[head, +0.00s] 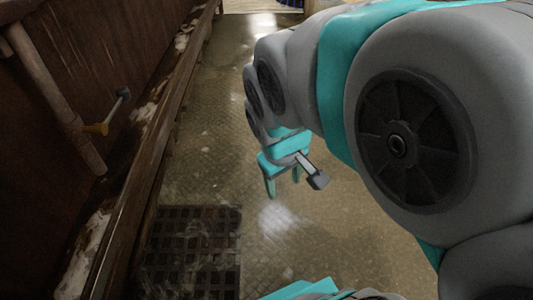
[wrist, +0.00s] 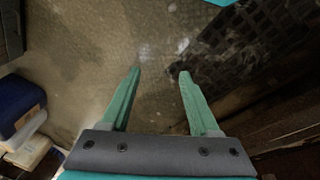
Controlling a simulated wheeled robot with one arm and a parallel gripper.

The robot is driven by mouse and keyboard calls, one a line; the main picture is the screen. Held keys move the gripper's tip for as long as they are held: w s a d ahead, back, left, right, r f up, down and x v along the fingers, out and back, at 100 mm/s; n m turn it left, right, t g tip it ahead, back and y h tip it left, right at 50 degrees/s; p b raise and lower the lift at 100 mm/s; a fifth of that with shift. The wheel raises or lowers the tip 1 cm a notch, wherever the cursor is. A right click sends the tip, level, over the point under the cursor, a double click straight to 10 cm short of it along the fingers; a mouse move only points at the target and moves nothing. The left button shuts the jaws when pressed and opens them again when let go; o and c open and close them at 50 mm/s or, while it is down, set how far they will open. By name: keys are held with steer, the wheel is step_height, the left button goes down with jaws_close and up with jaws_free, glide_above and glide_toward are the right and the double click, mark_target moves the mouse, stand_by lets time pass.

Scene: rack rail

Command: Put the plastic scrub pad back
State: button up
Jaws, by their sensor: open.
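I cannot make out the plastic scrub pad in either view. My gripper (head: 283,186) hangs over the floor at mid-picture in the head view, fingers pointing down. In the wrist view its two teal fingers (wrist: 160,74) are apart, with only floor showing between them. A pale rail (head: 55,95) runs down the dark wall at the left of the head view. My gripper is well to the right of the rail, touching nothing.
A dark grate (head: 190,250) lies in the floor and also shows in the wrist view (wrist: 255,45). A long wooden ledge (head: 150,165) runs along the left wall. A blue object (wrist: 20,105) and whitish objects (wrist: 30,155) stand at the wrist view's left edge. The floor (head: 235,75) ahead is clear.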

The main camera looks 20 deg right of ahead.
steer(key=s+a+f+m+g+y, duration=0.1)
steer(key=s+a+f+g, duration=0.2)
steer(key=s, duration=0.8)
steer(key=shift+a+f+m+g+y, duration=0.15)
steer(key=shift+a+m+g+y, duration=0.2)
steer(key=shift+a, duration=0.5)
step_height(320, 180, up, 5)
steer(key=p, duration=0.4)
steer(key=shift+f+p, duration=0.2)
steer(key=shift+p, duration=0.1)
